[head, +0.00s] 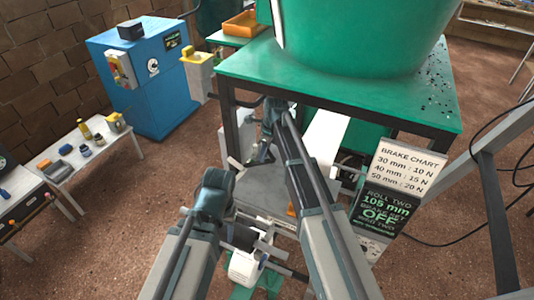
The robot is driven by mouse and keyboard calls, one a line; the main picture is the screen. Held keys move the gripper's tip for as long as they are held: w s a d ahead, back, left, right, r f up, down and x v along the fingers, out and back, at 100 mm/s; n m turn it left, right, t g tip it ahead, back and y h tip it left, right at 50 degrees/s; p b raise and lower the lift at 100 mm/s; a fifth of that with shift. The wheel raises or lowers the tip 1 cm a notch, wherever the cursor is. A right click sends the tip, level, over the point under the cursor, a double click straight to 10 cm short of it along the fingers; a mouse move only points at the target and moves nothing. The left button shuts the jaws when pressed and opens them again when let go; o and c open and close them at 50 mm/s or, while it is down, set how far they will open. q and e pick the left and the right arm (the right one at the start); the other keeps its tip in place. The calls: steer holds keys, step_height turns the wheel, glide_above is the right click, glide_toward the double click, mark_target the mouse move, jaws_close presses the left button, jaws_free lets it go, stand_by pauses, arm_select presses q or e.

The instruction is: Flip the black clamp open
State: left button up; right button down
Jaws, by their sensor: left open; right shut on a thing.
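My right gripper (264,146) reaches in under the front edge of the green table (340,75), above a grey plate (270,188). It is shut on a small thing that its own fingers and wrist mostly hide. I cannot make out the black clamp clearly; dark parts show around the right gripper in the shade of the table. My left gripper (213,193) is open and empty, lower and to the left, in front of the grey plate. It is apart from the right gripper.
A large green hopper (360,30) stands on the table. A brake chart sign (405,168) and a dark OFF sign (380,214) stand at the right. A white motor-like part (246,267) lies low in front. A blue cabinet (145,85) and a white bench (90,150) are at the left.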

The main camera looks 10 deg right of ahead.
steer(key=shift+w+a+r, duration=0.1)
stand_by(0.3)
steer(key=c, duration=0.8)
jaws_free()
